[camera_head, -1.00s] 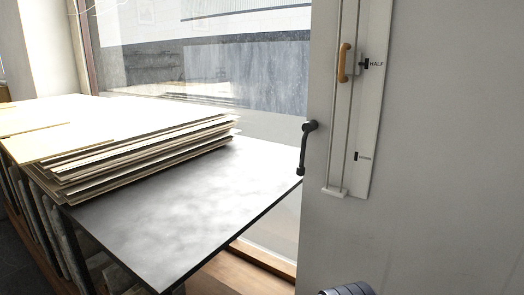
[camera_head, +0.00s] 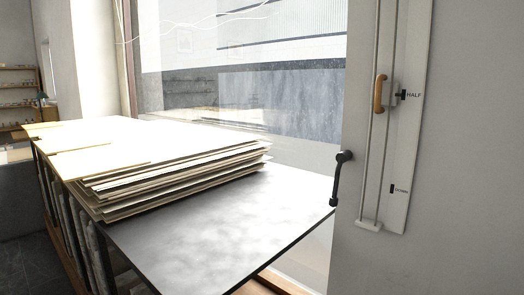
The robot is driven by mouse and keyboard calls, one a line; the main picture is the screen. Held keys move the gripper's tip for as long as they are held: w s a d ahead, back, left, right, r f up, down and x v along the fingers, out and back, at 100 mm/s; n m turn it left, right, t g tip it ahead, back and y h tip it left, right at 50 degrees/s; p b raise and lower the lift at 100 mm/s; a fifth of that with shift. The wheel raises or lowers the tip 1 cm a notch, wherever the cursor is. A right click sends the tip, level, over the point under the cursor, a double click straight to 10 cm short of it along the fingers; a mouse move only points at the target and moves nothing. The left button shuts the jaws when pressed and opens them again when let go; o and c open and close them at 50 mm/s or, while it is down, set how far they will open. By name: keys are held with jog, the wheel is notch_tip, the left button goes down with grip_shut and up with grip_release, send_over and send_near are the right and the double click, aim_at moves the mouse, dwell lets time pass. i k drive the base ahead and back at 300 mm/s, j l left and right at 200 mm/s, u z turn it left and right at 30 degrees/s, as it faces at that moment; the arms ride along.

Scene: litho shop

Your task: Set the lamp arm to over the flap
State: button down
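I see no lamp arm that I can make out for certain. A dark flat panel (camera_head: 222,222), which may be the flap, juts out at the front of the table, with stacked sheets lying behind it. A black crank-like handle (camera_head: 339,178) is at the left edge of the grey wall, close to the panel's right corner. My gripper is not in this view.
A stack of boards (camera_head: 180,178) covers much of the table. A white vertical strip (camera_head: 404,150) on the wall carries a cord, a wooden handle (camera_head: 380,93) and a mark reading HALF. A large window (camera_head: 260,90) is behind. Shelves (camera_head: 17,95) stand far left.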

aim_at(41, 95)
jog(key=u, duration=1.45)
